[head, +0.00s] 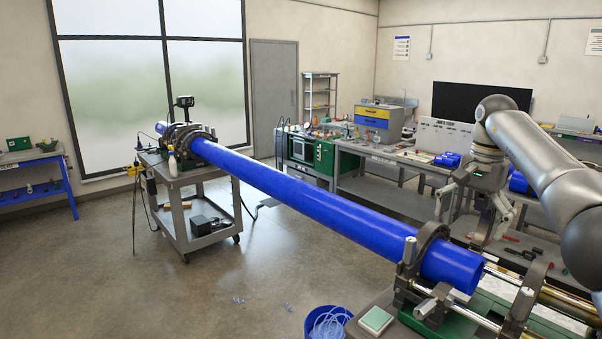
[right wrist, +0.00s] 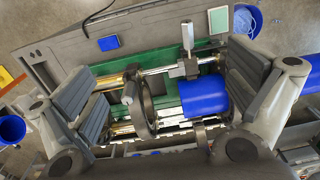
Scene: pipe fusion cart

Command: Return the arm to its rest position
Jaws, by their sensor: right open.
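My right arm (head: 555,170) comes in from the right in the head view. My right gripper (head: 472,212) points down beyond the near pipe end, with its fingers spread and nothing between them. In the right wrist view the same gripper (right wrist: 165,95) has its two fingers wide apart, left and right. The fusion machine (right wrist: 140,100), with its open clamp ring, and the blue pipe's end (right wrist: 203,97) lie below, seen between the fingers. The long blue pipe (head: 320,206) runs from the far cart to the near clamp (head: 432,238). My left gripper is out of view.
A wheeled cart (head: 190,177) holds the far pipe end. A blue bucket (head: 328,322) with pale shavings stands at the front. A pale pad (head: 376,320) lies on the near cart. A cluttered workbench (head: 380,155) runs behind. The floor at left is mostly clear.

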